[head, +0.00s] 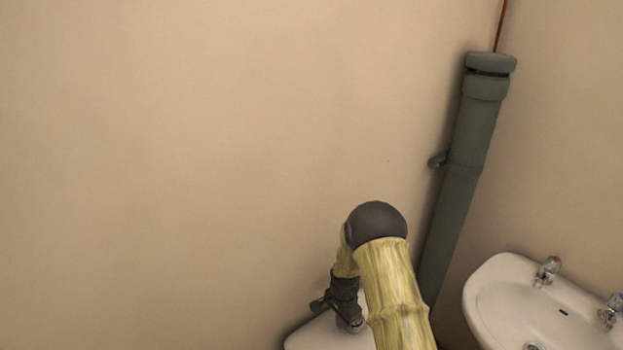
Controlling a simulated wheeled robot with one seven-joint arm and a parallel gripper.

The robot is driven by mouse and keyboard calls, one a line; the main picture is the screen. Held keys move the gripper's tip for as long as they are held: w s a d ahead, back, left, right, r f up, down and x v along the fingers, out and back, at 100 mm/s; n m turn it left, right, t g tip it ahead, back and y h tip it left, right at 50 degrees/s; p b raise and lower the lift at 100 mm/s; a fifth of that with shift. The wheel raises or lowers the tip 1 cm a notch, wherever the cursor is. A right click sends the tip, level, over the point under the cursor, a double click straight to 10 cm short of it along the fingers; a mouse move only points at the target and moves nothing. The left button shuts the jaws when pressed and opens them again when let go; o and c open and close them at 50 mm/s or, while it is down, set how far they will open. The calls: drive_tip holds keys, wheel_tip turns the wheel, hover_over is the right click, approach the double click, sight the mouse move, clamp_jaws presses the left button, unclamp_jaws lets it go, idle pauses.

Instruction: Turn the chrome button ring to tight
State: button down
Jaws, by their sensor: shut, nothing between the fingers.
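My gripper (349,322) points down over a white surface (310,338), which looks like a cistern lid, at the bottom edge of the head view. The gripper is shut, with nothing held. A small bright glint shows by the fingertips, but I cannot tell whether it is the chrome button ring. The ring is not clearly visible; my gripper and arm cover part of the lid. I cannot tell whether the fingertips touch anything.
A grey-green vertical pipe (467,150) stands in the wall corner, behind and right of my arm. A white washbasin (490,290) with two chrome taps (547,271) is at the lower right. The wall (180,150) on the left is bare.

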drive_tip(key=shift+a, duration=0.25)
idle(0.8)
wheel_tip(320, 180, up, 6)
drive_tip(key=p, duration=0.3)
drive_tip(key=shift+p, duration=0.35)
drive_tip(key=s+d+n, duration=0.1)
drive_tip(key=n, duration=0.1)
drive_tip(key=s+d+n, duration=0.1)
drive_tip(key=d+n, duration=0.1)
drive_tip(key=s+d+r+n+p, duration=0.1)
drive_tip(key=n, duration=0.1)
drive_tip(key=shift+s+d, duration=0.2)
drive_tip(key=shift+d, duration=0.15)
drive_tip(key=shift+f, duration=0.1)
